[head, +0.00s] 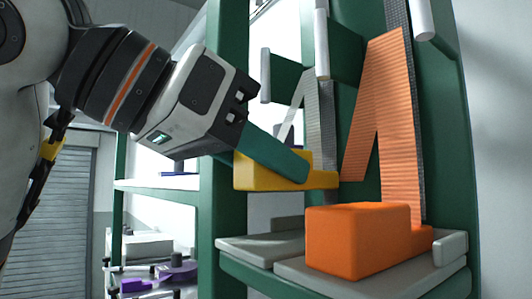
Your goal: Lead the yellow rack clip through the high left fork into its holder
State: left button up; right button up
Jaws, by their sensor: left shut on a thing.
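My left gripper (288,166) comes in from the upper left and is shut on the yellow rack clip (262,176). A green finger lies across the clip's near face, and the clip is held above the left grey holder plate (240,247), apart from it. The high left fork shows as two pale upright prongs, a left one (265,76) and a right one (321,50), with a green block between them, above the clip. A pale webbing strip (302,98) slants up behind the clip; where it joins the clip is hidden. My right gripper is not in view.
An orange clip (350,240) sits on the right grey plate (300,272), with orange webbing (385,120) rising from it. A green post (225,190) stands left of the plates. A purple object (160,280) lies on a lower shelf at the back left.

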aim_at(264, 243)
pick_arm(q)
jog(key=shift+f+b, duration=1.4)
jog(key=shift+f, duration=0.75)
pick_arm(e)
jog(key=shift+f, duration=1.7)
pick_arm(q)
jog(key=o, duration=1.1)
jog(key=p+v, duration=0.2)
jog(key=v, duration=1)
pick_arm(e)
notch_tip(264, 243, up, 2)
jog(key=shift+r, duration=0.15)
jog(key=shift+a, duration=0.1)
